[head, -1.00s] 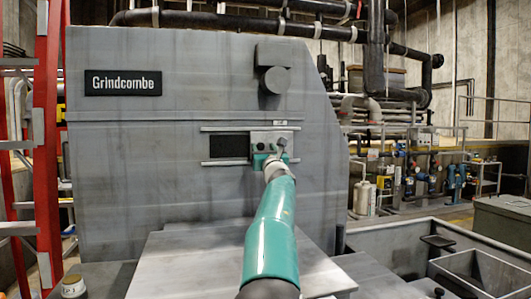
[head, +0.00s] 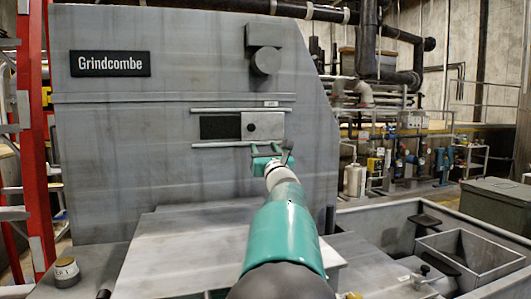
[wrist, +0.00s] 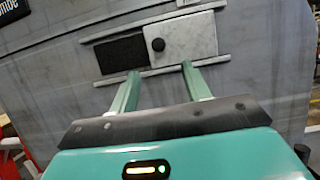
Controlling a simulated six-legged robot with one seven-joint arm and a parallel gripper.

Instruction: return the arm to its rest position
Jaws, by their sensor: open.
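My gripper (head: 268,150) is teal, open and empty, at the end of my outstretched arm in the head view. In the wrist view its two fingers (wrist: 160,85) stand apart with nothing between them. They point at the grey machine's sliding panel (wrist: 186,40), which has a dark round knob (wrist: 158,45). In the head view the panel (head: 263,125) sits on rails just above the gripper, with a dark opening (head: 220,127) to its left. The fingers look clear of the knob.
The grey Grindcombe machine (head: 150,150) fills the front, with a flat grey surface (head: 185,245) below. A red ladder (head: 32,150) stands at left. A grey bin (head: 380,225) is at right.

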